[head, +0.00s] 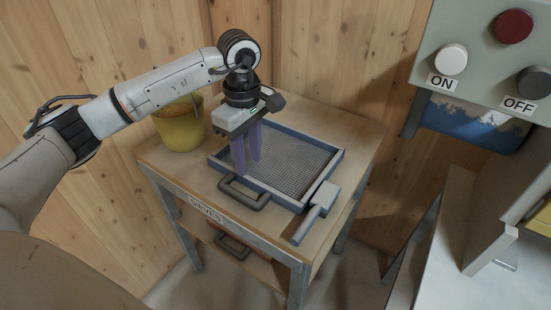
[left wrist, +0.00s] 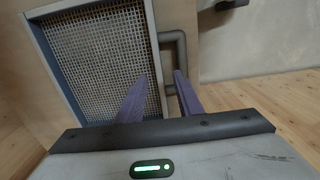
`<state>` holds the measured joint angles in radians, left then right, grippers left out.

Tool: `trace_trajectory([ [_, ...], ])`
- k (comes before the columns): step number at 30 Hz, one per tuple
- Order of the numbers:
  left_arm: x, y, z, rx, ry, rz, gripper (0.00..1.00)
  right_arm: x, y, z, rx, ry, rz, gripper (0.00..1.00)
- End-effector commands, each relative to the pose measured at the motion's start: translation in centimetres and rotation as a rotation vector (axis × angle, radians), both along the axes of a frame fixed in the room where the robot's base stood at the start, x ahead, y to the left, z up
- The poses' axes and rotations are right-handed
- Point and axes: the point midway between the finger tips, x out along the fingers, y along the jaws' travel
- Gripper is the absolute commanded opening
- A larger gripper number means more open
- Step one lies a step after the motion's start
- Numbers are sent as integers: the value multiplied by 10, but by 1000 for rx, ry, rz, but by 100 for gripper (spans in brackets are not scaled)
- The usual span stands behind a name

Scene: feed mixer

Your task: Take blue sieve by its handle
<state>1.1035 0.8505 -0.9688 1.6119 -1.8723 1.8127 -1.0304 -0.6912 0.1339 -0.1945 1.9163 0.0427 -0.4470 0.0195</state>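The blue sieve (head: 338,163) lies flat on the wooden table, a grey mesh in a blue-grey frame. Its dark grey loop handle (head: 244,194) sticks out from the front left side. My left gripper (head: 247,168) points down with purple fingers spread apart, near the handle side of the sieve. In the left wrist view the sieve (left wrist: 100,55) fills the upper left. The left finger overlaps the mesh and the right finger overlaps the handle (left wrist: 180,42). Nothing is held. The exact height above the sieve is unclear. My right gripper is out of view.
A yellow bucket (head: 180,130) stands at the table's back left. A grey flat-headed tool (head: 320,203) lies against the sieve's right side. Another dark handle (head: 232,247) shows on the lower shelf. A control panel (head: 485,75) with ON and OFF buttons is at the right. Wooden walls stand behind.

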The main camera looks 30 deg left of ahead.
Motion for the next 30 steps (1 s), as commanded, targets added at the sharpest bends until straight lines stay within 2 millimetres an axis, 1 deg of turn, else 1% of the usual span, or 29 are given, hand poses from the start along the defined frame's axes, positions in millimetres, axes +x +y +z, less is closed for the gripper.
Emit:
trace_trajectory([
  [5, 0, -1, -14, -1, 2, -1, 33, -1, 0, 2, 1, 2, -1, 26],
  [9, 0, -2, -36, -2, 5, -2, 33, 0, 0, 8, 2, -2, -3, 26],
  [13, 1, -2, -52, -1, 2, 0, 33, 2, -1, 9, 3, -10, -5, 26],
  [16, 1, -2, -57, -1, 0, -1, 33, 5, -2, 10, 4, -15, -6, 26],
  [22, 1, -2, -58, -1, 0, -1, 33, 6, -2, 10, 3, -16, -6, 26],
  [27, 1, -2, -58, -1, 0, -1, 4, 6, -2, 10, 1, -14, -7, 26],
  [28, 1, -2, -58, -1, 0, -1, 0, 5, -2, 9, 1, -14, -7, 26],
  [30, 1, -2, -57, -1, -1, -1, 0, 5, -2, 9, 1, -12, -7, 26],
])
